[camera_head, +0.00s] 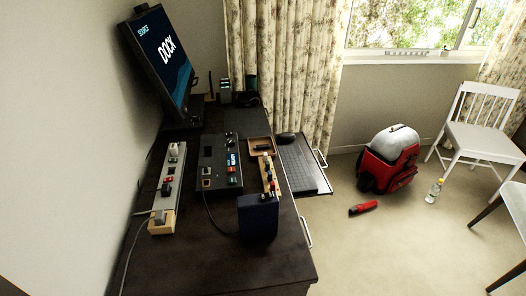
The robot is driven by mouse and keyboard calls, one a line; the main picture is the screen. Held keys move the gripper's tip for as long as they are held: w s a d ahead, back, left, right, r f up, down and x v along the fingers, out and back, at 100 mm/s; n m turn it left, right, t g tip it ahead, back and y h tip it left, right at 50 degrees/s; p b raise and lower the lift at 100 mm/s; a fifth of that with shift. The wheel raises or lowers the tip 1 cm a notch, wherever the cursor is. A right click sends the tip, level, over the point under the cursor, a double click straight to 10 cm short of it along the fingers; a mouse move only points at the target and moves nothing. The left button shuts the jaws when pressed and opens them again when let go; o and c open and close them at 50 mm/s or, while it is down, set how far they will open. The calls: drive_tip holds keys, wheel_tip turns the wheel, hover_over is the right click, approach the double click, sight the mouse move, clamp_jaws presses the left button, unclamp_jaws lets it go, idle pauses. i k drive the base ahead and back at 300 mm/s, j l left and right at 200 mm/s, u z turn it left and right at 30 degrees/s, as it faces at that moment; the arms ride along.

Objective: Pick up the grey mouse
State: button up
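A small dark, rounded mouse (286,139) sits at the far end of the pulled-out keyboard tray (322,162), just beyond the keyboard (297,164). It looks dark grey or black, and its details are too small to tell. A small wooden tray (250,146) on the desk is close to its left. My gripper is not in view, so its state and its place relative to the mouse do not show.
The dark desk (225,265) holds a tilted monitor (160,60), a power strip (172,180), a black device (218,165) and a dark blue box (258,216). A red backpack (389,168), red object (363,209), bottle (434,191) and white chair (485,135) stand or lie on the floor.

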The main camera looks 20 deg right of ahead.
sight(287, 137)
drive_tip(key=i+l+z, duration=0.55)
drive_tip(key=i, duration=0.2)
drive_tip(key=i+l+z, duration=0.3)
drive_tip(key=i+z, duration=0.3)
drive_tip(key=i, duration=0.2)
drive_tip(key=i+l+u, duration=0.1)
drive_tip(key=i+u, duration=0.35)
drive_tip(key=i+l+u, duration=0.2)
drive_tip(key=i+u, duration=0.15)
drive_tip(key=u, duration=0.15)
drive_tip(key=i+l+u, duration=0.6)
drive_tip(key=l+u, duration=0.3)
drive_tip(key=j, duration=0.1)
